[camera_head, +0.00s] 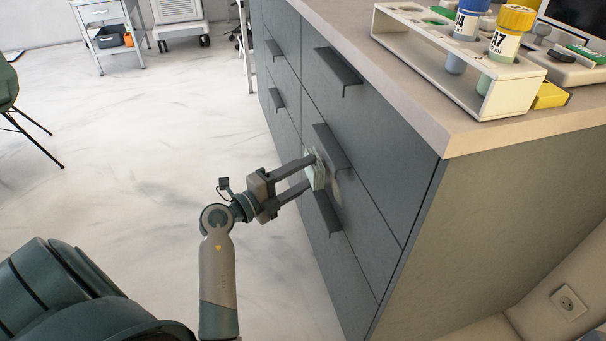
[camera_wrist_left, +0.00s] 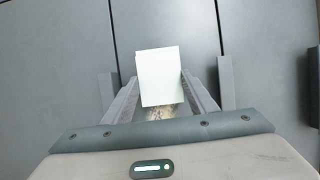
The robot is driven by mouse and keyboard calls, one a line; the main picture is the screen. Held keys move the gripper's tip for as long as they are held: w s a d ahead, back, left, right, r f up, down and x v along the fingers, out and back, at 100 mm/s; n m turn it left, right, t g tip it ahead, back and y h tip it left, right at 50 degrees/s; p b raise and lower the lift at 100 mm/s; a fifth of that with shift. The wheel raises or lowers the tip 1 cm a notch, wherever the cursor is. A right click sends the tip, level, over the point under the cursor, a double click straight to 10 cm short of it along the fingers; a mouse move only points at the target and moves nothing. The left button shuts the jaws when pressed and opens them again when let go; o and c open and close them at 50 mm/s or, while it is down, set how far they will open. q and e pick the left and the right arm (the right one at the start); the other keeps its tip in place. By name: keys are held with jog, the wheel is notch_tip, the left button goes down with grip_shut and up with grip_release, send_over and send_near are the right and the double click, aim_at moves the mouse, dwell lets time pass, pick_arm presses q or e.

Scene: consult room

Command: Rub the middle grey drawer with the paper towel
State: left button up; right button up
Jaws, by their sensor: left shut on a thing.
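My left gripper (camera_head: 308,173) reaches in from the left and is shut on a pale folded paper towel (camera_head: 317,171). The towel is at the front of the middle grey drawer (camera_head: 360,205), below that drawer's dark handle (camera_head: 331,148). I cannot tell for sure whether it touches the surface. In the left wrist view the towel (camera_wrist_left: 161,72) stands between the two fingers, and a brownish smudge (camera_wrist_left: 165,113) shows beside its lower edge. The towel hides part of the drawer front. My right gripper is not in view.
The lower drawer handle (camera_head: 327,214) and upper handle (camera_head: 339,68) stick out near the gripper. The countertop (camera_head: 405,88) holds a white rack (camera_head: 515,92) with capped tubes. The pale floor (camera_head: 130,170) left of the cabinet is open; a white cart (camera_head: 108,38) stands far back.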

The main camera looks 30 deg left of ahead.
aim_at(323, 180)
pick_arm(q)
jog(key=shift+w+d+p, duration=0.45)
jog(key=shift+w+d, duration=0.1)
jog(key=shift+w, duration=0.1)
dwell(0.3)
jog(key=shift+s+d+p, duration=0.75)
jog(key=shift+d+p, duration=0.05)
jog(key=shift+p, duration=0.15)
jog(key=shift+s+d+p, duration=0.45)
jog(key=shift+s+d, duration=0.15)
jog(key=shift+d, duration=0.05)
jog(key=shift+d, duration=0.1)
jog(key=shift+s+d+r+p, duration=0.1)
jog(key=shift+s+d+p, duration=0.8)
jog(key=shift+d+p, duration=0.25)
jog(key=shift+s+d, duration=0.25)
jog(key=shift+d, duration=0.2)
